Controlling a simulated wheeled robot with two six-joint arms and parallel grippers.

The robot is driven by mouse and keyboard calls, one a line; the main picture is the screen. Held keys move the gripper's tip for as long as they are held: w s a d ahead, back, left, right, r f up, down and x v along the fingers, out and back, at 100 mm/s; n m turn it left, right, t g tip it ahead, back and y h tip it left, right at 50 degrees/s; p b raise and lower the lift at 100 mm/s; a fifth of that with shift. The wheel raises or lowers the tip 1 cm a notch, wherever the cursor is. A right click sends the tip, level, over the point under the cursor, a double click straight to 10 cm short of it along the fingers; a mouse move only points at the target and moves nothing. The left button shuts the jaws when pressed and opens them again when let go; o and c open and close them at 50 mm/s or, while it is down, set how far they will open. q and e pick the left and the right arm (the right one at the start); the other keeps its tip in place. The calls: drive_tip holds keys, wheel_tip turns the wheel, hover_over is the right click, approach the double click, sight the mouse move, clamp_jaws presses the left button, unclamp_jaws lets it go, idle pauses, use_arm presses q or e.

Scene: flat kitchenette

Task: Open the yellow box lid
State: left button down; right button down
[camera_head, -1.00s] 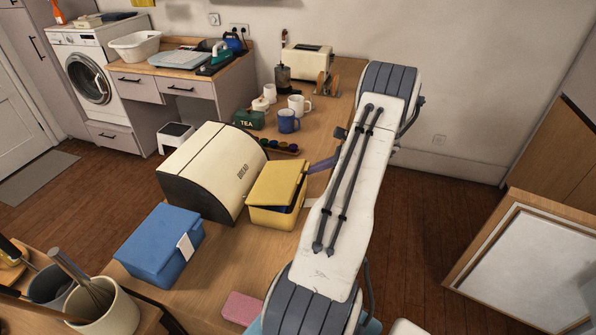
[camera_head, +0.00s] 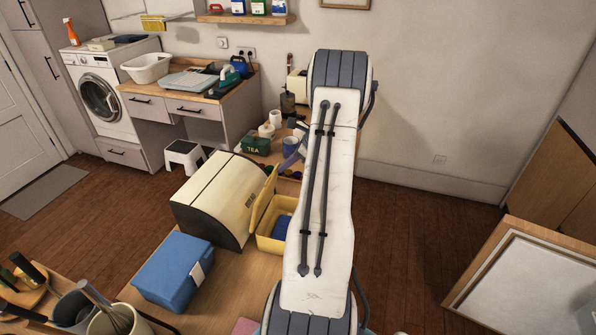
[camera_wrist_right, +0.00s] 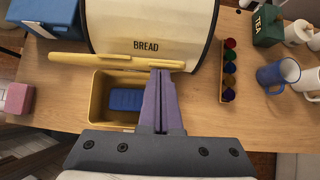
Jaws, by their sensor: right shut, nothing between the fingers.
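The yellow box (camera_head: 268,243) stands on the counter beside the bread bin. Its lid (camera_head: 262,196) is swung up, standing steeply on the bread bin side. The wrist view shows the box's open inside (camera_wrist_right: 97,100) and the lid edge-on (camera_wrist_right: 100,60). A blue block (camera_wrist_right: 126,99) lies inside the box. My right gripper (camera_wrist_right: 161,74) has purple fingers, shut and empty, at the lid's right end; I cannot tell whether they touch it. In the head view my right gripper (camera_head: 291,158) is partly hidden by my arm, which also covers the box's right side. My left gripper is not in view.
The cream bread bin (camera_head: 215,200) is close behind the lid. A blue box (camera_head: 172,270) stands to the left. A rack of coloured pods (camera_wrist_right: 229,70), a green tea tin (camera_head: 256,145) and a blue mug (camera_wrist_right: 277,74) are nearby.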

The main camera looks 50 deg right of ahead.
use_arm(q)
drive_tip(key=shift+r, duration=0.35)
use_arm(e)
drive_tip(key=w+a, duration=0.3)
drive_tip(key=w, duration=0.4)
drive_tip(key=shift+w+r, duration=0.35)
drive_tip(key=shift+r, duration=0.05)
use_arm(q)
drive_tip(key=shift+p, duration=0.3)
